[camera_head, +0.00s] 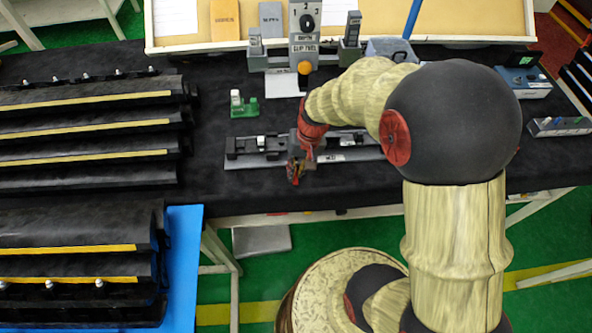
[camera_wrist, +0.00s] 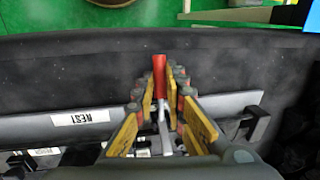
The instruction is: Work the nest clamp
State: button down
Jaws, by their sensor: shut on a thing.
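The nest fixture is a long grey plate (camera_head: 240,159) with dark blocks on it, lying on the black bench. It crosses the wrist view as a grey strip (camera_wrist: 35,135) with an upside-down NEST label (camera_wrist: 80,118). The clamp's red handle (camera_wrist: 160,72) stands up from a metal lever (camera_wrist: 164,135). My gripper (camera_head: 295,177) is over the middle of the fixture's front edge. In the wrist view, my gripper's yellow fingers (camera_wrist: 160,92) close around the red handle. In the head view my gripper and arm hide the clamp and part of the fixture.
Racks of black trim strips (camera_head: 85,125) fill the left side. A green-and-white part (camera_head: 243,104) sits behind the fixture. A station with a dial and orange knob (camera_head: 304,67) stands at the back. Small grey devices (camera_head: 560,126) are at right. Bare bench lies left of the fixture.

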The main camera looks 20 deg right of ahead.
jog(key=r+g+p, duration=0.1)
jog(key=p, duration=0.1)
jog(key=shift+w+p, duration=0.1)
jog(key=shift+p, duration=0.2)
jog(key=shift+g, duration=0.3)
jog(key=c, duration=1.8)
grip_release()
jog(key=shift+f, duration=0.1)
jog(key=shift+f+b, duration=0.2)
jog(key=shift+b, duration=0.25)
